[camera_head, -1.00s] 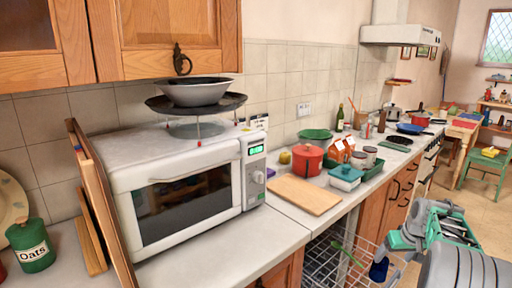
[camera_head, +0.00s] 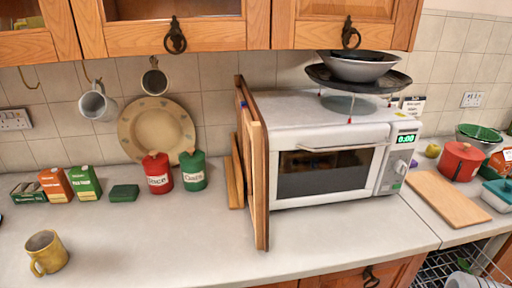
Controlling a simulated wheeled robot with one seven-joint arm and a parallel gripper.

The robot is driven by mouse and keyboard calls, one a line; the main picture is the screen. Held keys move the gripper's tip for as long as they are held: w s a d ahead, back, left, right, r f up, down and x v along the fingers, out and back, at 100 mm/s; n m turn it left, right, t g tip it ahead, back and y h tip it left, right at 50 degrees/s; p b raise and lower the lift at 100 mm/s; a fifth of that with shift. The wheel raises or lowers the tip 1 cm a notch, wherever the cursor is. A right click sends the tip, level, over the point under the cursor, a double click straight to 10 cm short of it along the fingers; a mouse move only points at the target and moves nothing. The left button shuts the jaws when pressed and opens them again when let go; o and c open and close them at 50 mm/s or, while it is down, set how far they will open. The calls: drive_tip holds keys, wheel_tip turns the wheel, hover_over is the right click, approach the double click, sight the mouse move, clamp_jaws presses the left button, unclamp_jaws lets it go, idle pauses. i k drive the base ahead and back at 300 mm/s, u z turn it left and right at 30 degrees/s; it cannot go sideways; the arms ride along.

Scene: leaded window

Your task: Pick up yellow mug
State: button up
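The yellow mug (camera_head: 47,253) stands upright on the white counter at the lower left of the head view. Its handle is on its lower left side, and its inside looks dark. Nothing touches it. My gripper is not visible in the current view, so I cannot see where it is relative to the mug.
Green and orange boxes (camera_head: 70,184), a red canister (camera_head: 157,172) and a green canister (camera_head: 193,169) stand behind. Mugs (camera_head: 97,103) hang above. Wooden boards (camera_head: 256,170) lean beside the microwave (camera_head: 330,160). The counter (camera_head: 170,240) right of the yellow mug is clear.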

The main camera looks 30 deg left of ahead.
sight(46, 249)
drive_tip(key=u, duration=2.75)
